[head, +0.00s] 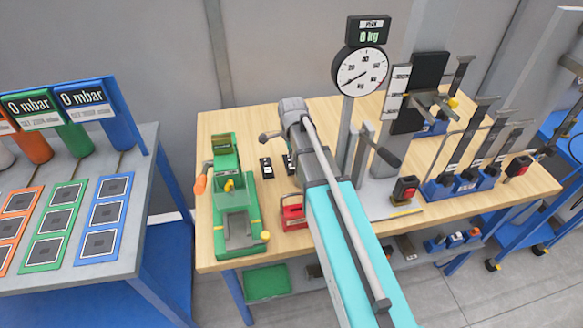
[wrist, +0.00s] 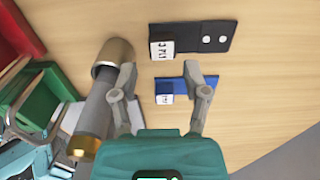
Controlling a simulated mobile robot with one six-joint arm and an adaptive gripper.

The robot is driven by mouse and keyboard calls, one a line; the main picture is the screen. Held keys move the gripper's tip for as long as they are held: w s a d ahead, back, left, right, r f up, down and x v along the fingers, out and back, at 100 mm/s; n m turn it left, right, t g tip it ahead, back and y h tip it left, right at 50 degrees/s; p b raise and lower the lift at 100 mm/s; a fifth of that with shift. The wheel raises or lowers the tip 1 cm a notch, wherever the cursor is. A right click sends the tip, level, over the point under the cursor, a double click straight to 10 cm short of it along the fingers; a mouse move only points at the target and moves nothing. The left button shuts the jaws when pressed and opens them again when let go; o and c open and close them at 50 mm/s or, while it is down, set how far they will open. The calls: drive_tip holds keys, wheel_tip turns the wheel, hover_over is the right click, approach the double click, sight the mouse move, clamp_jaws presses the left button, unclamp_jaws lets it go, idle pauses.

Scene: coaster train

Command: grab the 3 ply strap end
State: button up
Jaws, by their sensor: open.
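A black strap end (wrist: 205,41) with two white dots lies flat on the wooden bench in the wrist view. A white label block (wrist: 162,49) at its left end has small print that looks like 3 PLY, hard to read. A shorter blue strap end (wrist: 188,82) with a similar labelled block (wrist: 165,98) lies nearer my gripper; its print is unclear. My gripper (wrist: 160,71) is open and empty. Its fingers show to either side of the blue piece, with the black strap beyond the tips. In the head view my arm hides the gripper.
A silver and brass cylinder (wrist: 112,60) stands close to the left finger in the wrist view. The green fixture (head: 237,215) is on the bench's left, a red box (head: 293,212) beside my arm. Bare wood (wrist: 275,70) lies right of the straps.

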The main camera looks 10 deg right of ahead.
sight(290, 162)
drive_tip(key=shift+w+d+f+b, duration=0.1)
drive_tip(key=shift+f+b, duration=2.5)
clamp_jaws()
